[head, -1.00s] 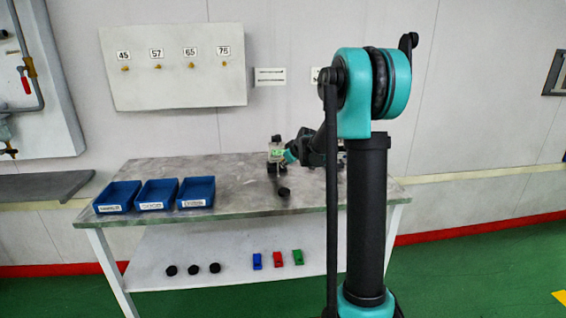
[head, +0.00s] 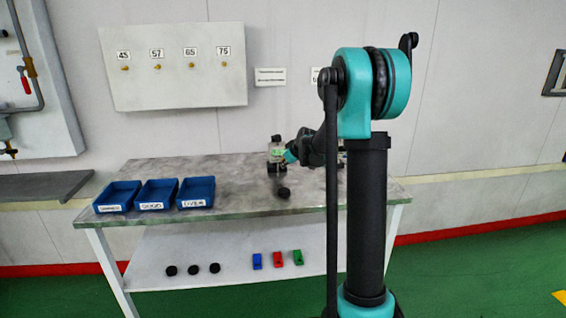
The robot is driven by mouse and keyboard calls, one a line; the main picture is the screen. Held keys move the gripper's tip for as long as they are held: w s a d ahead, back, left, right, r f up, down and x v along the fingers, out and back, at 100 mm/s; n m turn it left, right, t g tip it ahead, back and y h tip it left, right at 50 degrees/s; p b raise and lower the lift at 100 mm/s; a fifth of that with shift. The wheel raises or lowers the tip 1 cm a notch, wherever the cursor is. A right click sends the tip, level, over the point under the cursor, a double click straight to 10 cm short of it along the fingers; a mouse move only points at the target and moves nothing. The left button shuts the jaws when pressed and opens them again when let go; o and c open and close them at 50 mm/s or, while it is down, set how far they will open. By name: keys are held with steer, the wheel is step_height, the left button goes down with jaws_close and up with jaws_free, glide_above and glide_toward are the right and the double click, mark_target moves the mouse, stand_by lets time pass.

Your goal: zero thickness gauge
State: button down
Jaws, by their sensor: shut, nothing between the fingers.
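The thickness gauge (head: 276,150) seems to be the small device with a pale body, a green patch and a dark top, standing near the back of the table. My gripper (head: 291,156) is at the right side of it, at the end of my dark arm. The fingers are tiny here and look shut, with nothing seen in them. I cannot tell whether they touch the device. A small black round piece (head: 283,192) sits on the table in front of the device.
Three blue bins (head: 115,208) with labels stand at the left of the grey table (head: 240,190). The lower shelf (head: 220,272) holds three black discs (head: 192,269) and blue, red and green blocks (head: 278,260). A panel with numbered pegs (head: 175,85) hangs on the wall. The table's middle is clear.

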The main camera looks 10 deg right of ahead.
steer(key=shift+w, duration=0.45)
steer(key=shift+w, duration=0.35)
stand_by(0.8)
stand_by(0.3)
steer(key=shift+s, duration=0.8)
steer(key=shift+s, duration=0.15)
steer(key=shift+s, duration=2.4)
